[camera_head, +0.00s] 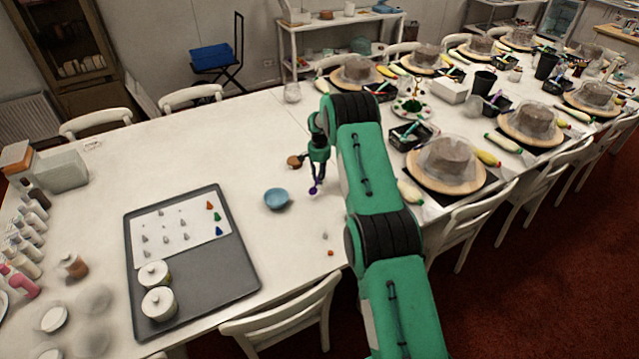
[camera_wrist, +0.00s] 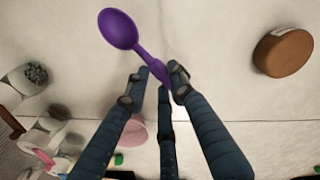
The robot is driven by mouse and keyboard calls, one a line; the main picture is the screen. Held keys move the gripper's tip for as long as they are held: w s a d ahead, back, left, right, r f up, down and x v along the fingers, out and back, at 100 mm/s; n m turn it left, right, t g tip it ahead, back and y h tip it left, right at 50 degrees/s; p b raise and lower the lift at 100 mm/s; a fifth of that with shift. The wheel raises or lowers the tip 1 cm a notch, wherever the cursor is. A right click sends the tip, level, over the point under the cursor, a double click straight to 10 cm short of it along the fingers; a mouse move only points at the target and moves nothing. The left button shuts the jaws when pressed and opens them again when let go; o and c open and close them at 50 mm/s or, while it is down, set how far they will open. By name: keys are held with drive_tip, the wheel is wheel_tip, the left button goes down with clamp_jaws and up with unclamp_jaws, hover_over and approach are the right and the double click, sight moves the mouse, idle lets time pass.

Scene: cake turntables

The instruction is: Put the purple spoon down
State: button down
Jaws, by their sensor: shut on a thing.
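The purple spoon (camera_wrist: 122,32) is held by its handle in my gripper (camera_wrist: 160,82), which is shut on it. In the wrist view its bowl points to the upper left and the handle runs down between the fingers. In the head view the spoon (camera_head: 314,187) hangs below my gripper (camera_head: 318,168), over the white table (camera_head: 275,152). I cannot tell whether the spoon touches the table.
A blue bowl (camera_head: 276,199) stands just left of the spoon, and a brown round object (camera_head: 296,161) lies close by. A grey tray (camera_head: 235,272) is at left. Cake turntables (camera_head: 447,174) stand at right. The table behind the bowl is clear.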

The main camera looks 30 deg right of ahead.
drive_tip(key=shift+f, duration=0.1)
drive_tip(key=shift+f, duration=1.65)
drive_tip(key=shift+f+b, duration=0.1)
drive_tip(key=shift+b, duration=0.2)
drive_tip(key=c, duration=1.5)
unclamp_jaws()
drive_tip(key=shift+s+r+p, duration=0.15)
drive_tip(key=shift+r+p, duration=0.45)
drive_tip(key=shift+r, duration=5.5)
